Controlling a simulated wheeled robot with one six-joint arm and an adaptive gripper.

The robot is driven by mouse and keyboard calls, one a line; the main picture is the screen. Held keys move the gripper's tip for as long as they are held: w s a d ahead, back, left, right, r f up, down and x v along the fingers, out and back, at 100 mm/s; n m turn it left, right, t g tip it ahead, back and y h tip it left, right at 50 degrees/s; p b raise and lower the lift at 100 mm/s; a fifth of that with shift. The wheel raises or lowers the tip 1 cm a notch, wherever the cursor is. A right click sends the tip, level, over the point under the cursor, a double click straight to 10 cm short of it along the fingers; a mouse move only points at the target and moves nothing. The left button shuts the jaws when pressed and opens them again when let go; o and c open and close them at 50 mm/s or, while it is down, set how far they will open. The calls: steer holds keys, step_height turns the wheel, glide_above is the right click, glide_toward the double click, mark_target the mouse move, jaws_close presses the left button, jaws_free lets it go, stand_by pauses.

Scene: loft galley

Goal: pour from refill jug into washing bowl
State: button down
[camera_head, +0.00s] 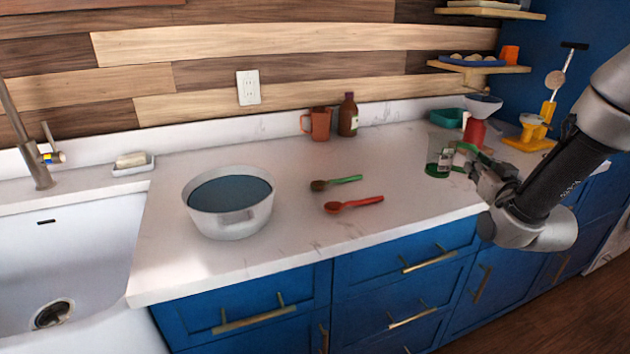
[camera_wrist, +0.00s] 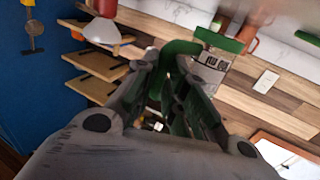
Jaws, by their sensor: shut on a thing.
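The refill jug (camera_head: 441,152) is a clear vessel with a green base and green handle, upright at the right part of the counter. My gripper (camera_head: 476,165) is at its right side, shut on the green handle. In the wrist view the jug (camera_wrist: 208,72) appears inverted, with its green handle (camera_wrist: 181,48) between the fingers of my gripper (camera_wrist: 168,66). I cannot tell whether its base touches the counter or how full it is. The washing bowl (camera_head: 231,224) is pale grey with a dark blue inside, on the counter's left, well apart from the jug.
A green spoon (camera_head: 337,183) and a red spoon (camera_head: 353,203) lie between bowl and jug. A copper mug (camera_head: 317,124) and brown bottle (camera_head: 348,116) stand behind. A red bottle with funnel (camera_head: 475,131) is near the jug. The sink (camera_head: 65,255) is left.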

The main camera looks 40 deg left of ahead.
steer(key=s+a+r+n+g+y, duration=0.2)
steer(key=s+a+n+g+y, duration=0.1)
steer(key=s+a, duration=0.8)
steer(key=s+a+r+n+g+y, duration=0.2)
steer(key=s+a+g, duration=0.6)
steer(key=a, duration=0.8)
steer(key=s+n+y, duration=0.2)
steer(key=s+n, duration=0.1)
steer(key=shift+s+r+n+g, duration=0.2)
steer(key=shift+r+n+g, duration=0.1)
steer(key=shift+n, duration=0.1)
